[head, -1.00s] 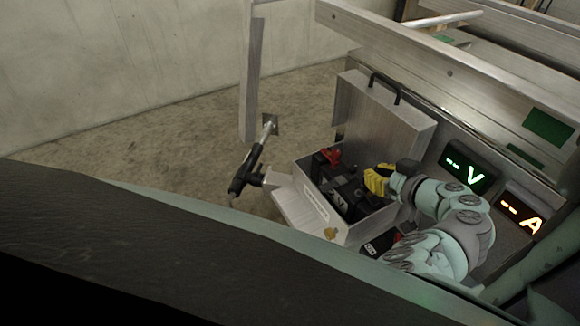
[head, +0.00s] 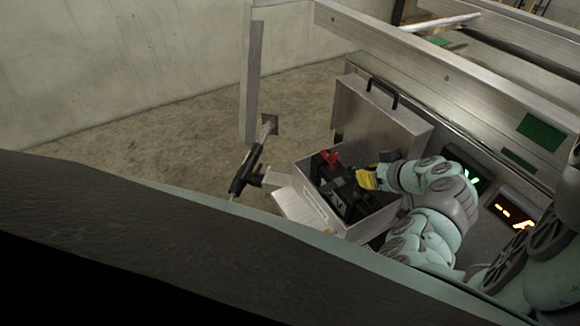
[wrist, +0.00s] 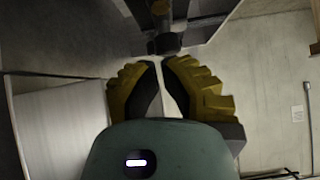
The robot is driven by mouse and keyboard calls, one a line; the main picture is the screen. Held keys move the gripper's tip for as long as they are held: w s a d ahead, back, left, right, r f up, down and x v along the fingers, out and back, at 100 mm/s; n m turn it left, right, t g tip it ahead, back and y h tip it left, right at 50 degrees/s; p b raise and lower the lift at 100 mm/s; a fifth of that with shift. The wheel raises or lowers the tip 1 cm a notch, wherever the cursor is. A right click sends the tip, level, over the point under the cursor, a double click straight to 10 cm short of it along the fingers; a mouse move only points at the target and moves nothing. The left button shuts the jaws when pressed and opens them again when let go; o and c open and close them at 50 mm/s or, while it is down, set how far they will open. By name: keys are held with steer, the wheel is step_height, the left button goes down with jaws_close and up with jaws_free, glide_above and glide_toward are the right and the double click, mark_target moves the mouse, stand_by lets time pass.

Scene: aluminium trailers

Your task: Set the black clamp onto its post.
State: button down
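My gripper (head: 366,179) has yellow fingers and is over the right part of the open metal box (head: 368,226). In the wrist view its fingertips (wrist: 162,63) are nearly together, with a narrow gap. The black clamp (wrist: 168,43) appears as a dark piece right at the fingertips, and the fingers look shut on it. In the head view it cannot be told apart from the dark battery (head: 336,200) in the box. The red clamp (head: 329,157) is at the battery's far left. The post for the black clamp is not clearly visible.
The box's raised lid (head: 377,118) stands behind my gripper, with a black handle. Lit displays (head: 513,213) are to the right, partly behind my arm. A metal flap (head: 298,205) and a black-handled rod (head: 247,168) are left of the box. Trailer rails (head: 420,55) run behind.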

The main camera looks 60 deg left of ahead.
steer(key=shift+d, duration=0.15)
stand_by(0.3)
steer(key=v, duration=1.3)
steer(key=shift+d+f+b, duration=0.15)
steer(key=shift+d+b, duration=0.05)
steer(key=shift+b, duration=0.1)
stand_by(0.4)
